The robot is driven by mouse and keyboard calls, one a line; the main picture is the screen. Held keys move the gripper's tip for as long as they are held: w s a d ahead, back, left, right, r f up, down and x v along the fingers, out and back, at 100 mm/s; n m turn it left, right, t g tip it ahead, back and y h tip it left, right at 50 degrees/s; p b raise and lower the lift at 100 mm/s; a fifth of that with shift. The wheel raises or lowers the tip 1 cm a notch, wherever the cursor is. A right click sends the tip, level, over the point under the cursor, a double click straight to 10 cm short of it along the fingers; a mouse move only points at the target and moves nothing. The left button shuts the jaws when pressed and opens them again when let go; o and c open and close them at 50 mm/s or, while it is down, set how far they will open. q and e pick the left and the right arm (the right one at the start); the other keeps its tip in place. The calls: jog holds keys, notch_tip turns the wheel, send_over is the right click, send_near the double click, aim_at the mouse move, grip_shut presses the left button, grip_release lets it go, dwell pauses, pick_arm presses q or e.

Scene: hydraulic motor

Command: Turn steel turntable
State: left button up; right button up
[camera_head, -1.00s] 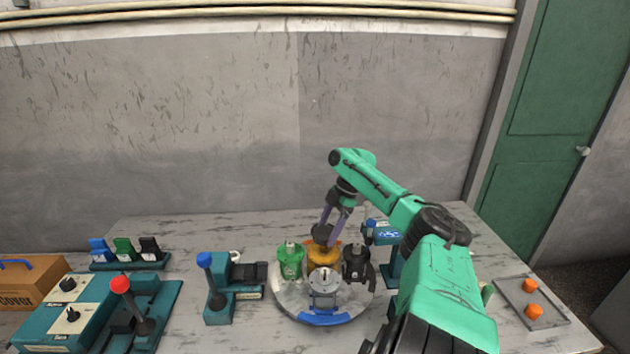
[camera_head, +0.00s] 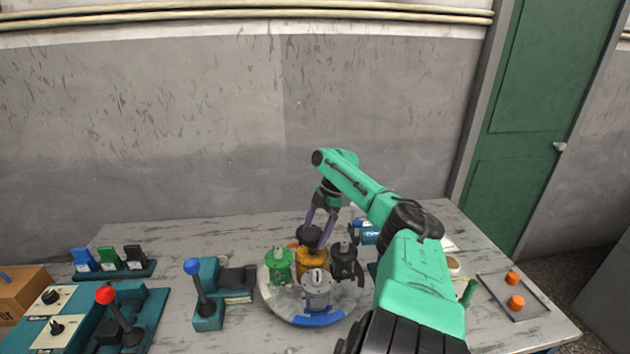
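The steel turntable (camera_head: 283,305) is a round grey disc on the table, with a blue patch (camera_head: 318,319) on its front rim. It carries a green part (camera_head: 280,266), an orange part (camera_head: 313,262), a black part (camera_head: 346,264) and a grey part (camera_head: 317,289). My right gripper (camera_head: 312,236) reaches down over the back of the turntable, its fingers at the dark top of the orange part. Whether the fingers are closed on it I cannot tell. My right arm hides the turntable's right side. My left gripper is out of view.
A blue-knobbed lever (camera_head: 192,267) stands left of the turntable, and a red-knobbed lever (camera_head: 105,295) farther left. Blue, green and black pieces stand in a rack (camera_head: 115,272) behind. A tray (camera_head: 525,306) with orange pieces lies at the right.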

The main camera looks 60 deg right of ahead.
jog(key=v, duration=0.6)
jog(key=shift+w+b, duration=0.1)
jog(key=shift+b, duration=0.25)
jog(key=p+v, duration=0.7)
jog(key=v, duration=0.1)
jog(key=shift+s+r, duration=0.2)
jog(key=shift+r, duration=0.05)
jog(key=shift+d, duration=0.15)
